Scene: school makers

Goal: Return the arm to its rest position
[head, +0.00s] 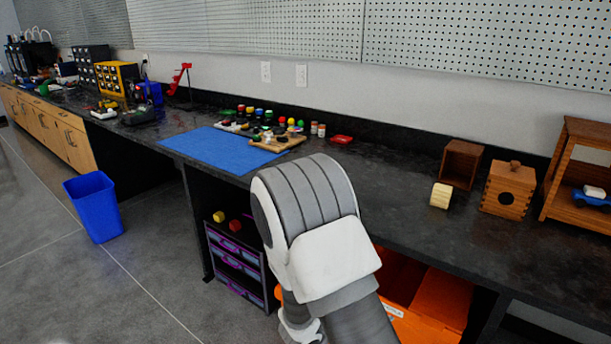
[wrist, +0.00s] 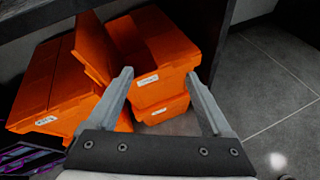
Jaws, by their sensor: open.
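My gripper (wrist: 162,100) shows in the wrist view with its two fingers spread wide apart and nothing between them. It points down toward orange bins (wrist: 160,55) under the bench, which lie beyond the fingertips. In the head view my arm rises at the bottom centre, in front of the bench edge, and the gripper itself is hidden behind or below the arm links.
A long black workbench (head: 400,185) runs along the wall, with a blue mat (head: 215,150), small wooden boxes (head: 508,190) and a wooden shelf (head: 560,150). Below are a drawer unit (head: 236,262) and orange bins (head: 440,300). A blue waste bin (head: 93,207) stands on open floor at left.

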